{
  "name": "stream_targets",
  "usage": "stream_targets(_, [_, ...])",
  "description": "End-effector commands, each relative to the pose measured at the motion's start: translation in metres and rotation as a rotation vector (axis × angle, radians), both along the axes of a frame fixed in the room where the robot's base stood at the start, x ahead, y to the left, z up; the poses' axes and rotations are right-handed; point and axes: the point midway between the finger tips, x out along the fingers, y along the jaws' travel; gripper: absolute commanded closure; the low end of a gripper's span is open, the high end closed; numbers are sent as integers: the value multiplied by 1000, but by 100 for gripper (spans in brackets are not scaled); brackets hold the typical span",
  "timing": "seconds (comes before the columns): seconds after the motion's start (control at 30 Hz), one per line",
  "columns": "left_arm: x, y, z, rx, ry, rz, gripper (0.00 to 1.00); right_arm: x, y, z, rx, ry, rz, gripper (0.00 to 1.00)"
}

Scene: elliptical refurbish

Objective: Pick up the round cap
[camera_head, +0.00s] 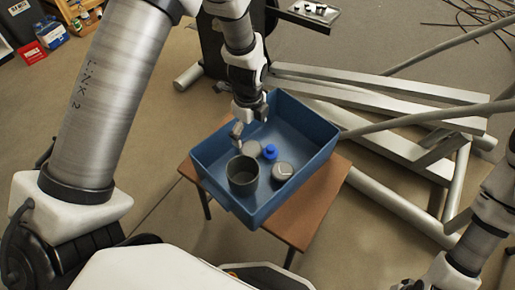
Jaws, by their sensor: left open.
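A blue tray (212,152) holds several small things. A light grey round cap (283,171) lies in it to the right of a dark open cup (242,180). A second grey round piece (252,149) lies behind the cup; I cannot tell whether it is also a cap. A small blue knobbed part (270,152) sits between the two grey pieces. My left gripper (238,139) points down over the tray's left part, open and empty, behind and above the cup. It is apart from the round cap, to its upper left.
The tray stands on a small brown wooden table (298,230). Grey metal beams (385,130) lie on the floor to the right. My right arm is at the lower right edge. A red box (32,53) and small bottles stand at the far upper left.

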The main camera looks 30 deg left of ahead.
Motion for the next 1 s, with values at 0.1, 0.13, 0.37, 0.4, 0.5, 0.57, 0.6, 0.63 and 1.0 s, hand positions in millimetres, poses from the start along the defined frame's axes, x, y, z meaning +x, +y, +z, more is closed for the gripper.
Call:
stream_targets(0.1, [0,0,-15,0,1,0,0,0,0,-12,0,0,0,69])
stream_targets(0.13, [-1,0,-18,0,1,0,0,0,0,-13,0,0,0,69])
stream_targets(0.37, [-1,0,-47,0,2,1,0,0,0,-22,0,0,0,69])
stream_targets(0.4, [-2,1,-54,0,3,1,0,0,0,-26,0,0,0,69])
stream_targets(0.5, [-2,1,-74,-1,2,1,0,0,0,-35,0,0,0,69])
stream_targets(0.57, [-2,1,-83,-1,2,1,0,0,0,-37,0,0,0,69])
stream_targets(0.6, [-2,1,-86,-1,1,0,0,0,0,-37,0,0,0,69])
stream_targets(0.63, [-2,1,-87,0,1,0,0,0,0,-37,0,0,0,69])
stream_targets(1.0, [-2,1,-86,0,0,1,54,0,0,-36,0,0,0,69])
